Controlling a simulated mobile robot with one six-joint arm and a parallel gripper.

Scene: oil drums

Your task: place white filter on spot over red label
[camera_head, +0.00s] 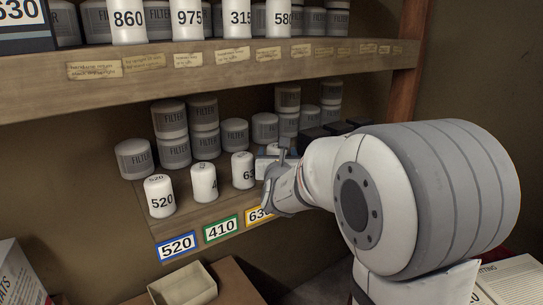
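White filters stand on the lower shelf: one marked 520 (160,196), one marked with a 4 (204,182) and one marked 63 (243,170). A small white top (273,149) shows just beyond my gripper (281,165); I cannot tell whether it is held. My gripper is at the shelf, right of the 63 filter, with its fingers mostly hidden. The shelf edge carries a blue 520 label (177,245), a green 410 label (221,229) and a yellow label (259,214) partly covered by my arm. No red label is visible; my arm hides the edge farther right.
Grey filter cans (134,158) stand behind, some stacked. The upper shelf (220,68) holds more numbered white filters (187,22) above paper notes. Dark blocks (313,139) sit beyond my arm. An open tray (183,287) lies below, and boxes are at both lower corners.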

